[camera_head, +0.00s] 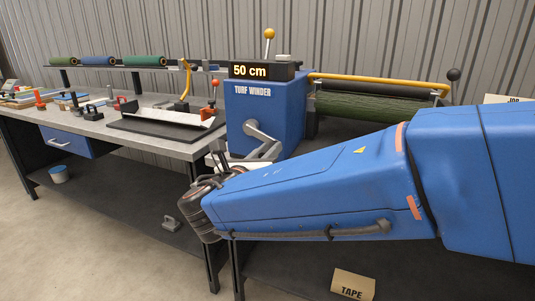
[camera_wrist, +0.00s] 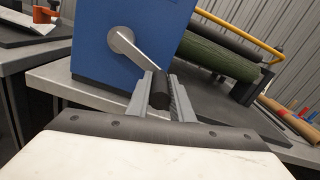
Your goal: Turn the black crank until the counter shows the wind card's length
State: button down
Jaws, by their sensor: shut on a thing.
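The turf winder is a blue box (camera_head: 262,122) on the bench, with a counter (camera_head: 262,71) on top that reads "50 cm". Its grey crank arm (camera_head: 262,136) points down and to the right in the head view. In the wrist view the crank arm (camera_wrist: 133,50) ends in a black handle (camera_wrist: 160,90). My gripper (camera_wrist: 158,95) is shut on this handle, one finger on each side. In the head view my arm partly hides the gripper. A roll of green turf (camera_head: 365,108) lies on the winder. No wind card can be read; a card lettered "JOB" (camera_head: 510,99) is partly hidden at right.
A yellow bar (camera_head: 375,83) spans above the turf roll, and a black-knobbed lever (camera_head: 453,75) stands at its right. A black board with a white strip (camera_head: 160,125) lies left of the winder. A "TAPE" card (camera_head: 353,285) is low in front.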

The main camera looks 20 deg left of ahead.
jog(key=r+n, duration=0.2)
jog(key=n, duration=0.1)
jog(key=shift+d+r, duration=0.25)
notch_tip(320, 180, up, 2)
jog(key=n, duration=0.2)
jog(key=shift+n, duration=0.4)
jog(key=shift+a+r, duration=0.2)
jog(key=shift+r, duration=0.25)
jog(key=shift+r, duration=0.1)
jog(key=c, duration=1.6)
grip_release()
jog(key=shift+o, duration=0.2)
jog(key=shift+s, duration=0.1)
jog(key=s+a, duration=0.1)
jog(key=s, duration=1.6)
jog(key=shift+a, duration=0.2)
jog(key=shift+s, duration=0.1)
